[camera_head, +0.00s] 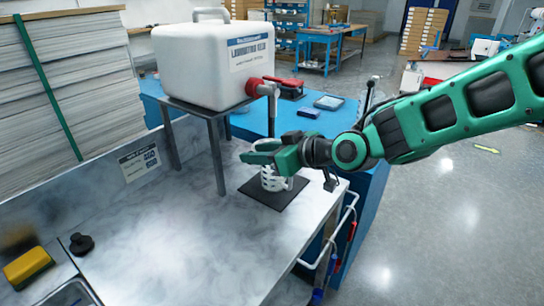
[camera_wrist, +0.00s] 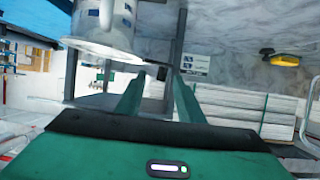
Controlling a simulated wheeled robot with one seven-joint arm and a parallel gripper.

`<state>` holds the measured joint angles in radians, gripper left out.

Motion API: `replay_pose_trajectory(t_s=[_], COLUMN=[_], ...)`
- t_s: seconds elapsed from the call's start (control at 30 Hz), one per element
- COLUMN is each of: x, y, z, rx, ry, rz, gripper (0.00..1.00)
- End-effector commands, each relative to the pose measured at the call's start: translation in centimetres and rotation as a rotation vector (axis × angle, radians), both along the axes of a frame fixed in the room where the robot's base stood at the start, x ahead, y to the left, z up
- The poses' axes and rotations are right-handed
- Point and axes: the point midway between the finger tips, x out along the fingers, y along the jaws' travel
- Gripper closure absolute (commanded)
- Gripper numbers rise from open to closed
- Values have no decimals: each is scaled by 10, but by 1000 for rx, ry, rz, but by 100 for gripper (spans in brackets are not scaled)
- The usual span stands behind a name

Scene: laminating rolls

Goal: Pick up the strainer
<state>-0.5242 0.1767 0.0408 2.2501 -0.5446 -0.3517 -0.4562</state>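A white slotted container with a handle (camera_head: 271,180), which I take to be the strainer, stands upright on a dark mat (camera_head: 268,198) on the marbled counter. My gripper (camera_head: 258,152) is just above its top and hides part of its rim. In the wrist view, which looks upside down, the white container (camera_wrist: 104,35) shows its flared rim, slots and handle at top left. There my gripper's two green fingers (camera_wrist: 158,97) are apart, with nothing between them. The container is outside the fingers; whether they touch it, I cannot tell.
A white jug with a red tap (camera_head: 212,65) stands on a metal stand (camera_head: 182,108) close behind my gripper. A yellow sponge (camera_head: 28,267) and a small black knobbed piece (camera_head: 82,243) lie at the left. The middle of the counter is clear.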

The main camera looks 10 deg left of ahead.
Motion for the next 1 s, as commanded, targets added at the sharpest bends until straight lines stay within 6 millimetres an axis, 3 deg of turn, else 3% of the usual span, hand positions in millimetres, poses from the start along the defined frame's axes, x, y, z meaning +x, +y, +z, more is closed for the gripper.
replay_pose_trajectory(t_s=[0.27,0.4,0.43,1.0], x=[3,3,3,3], y=[6,5,5,5], z=[-3,-3,-3,6], rx=[0,0,0,1], ry=[0,0,0,-2], rz=[0,0,0,-1], gripper=[66,97,100,100])
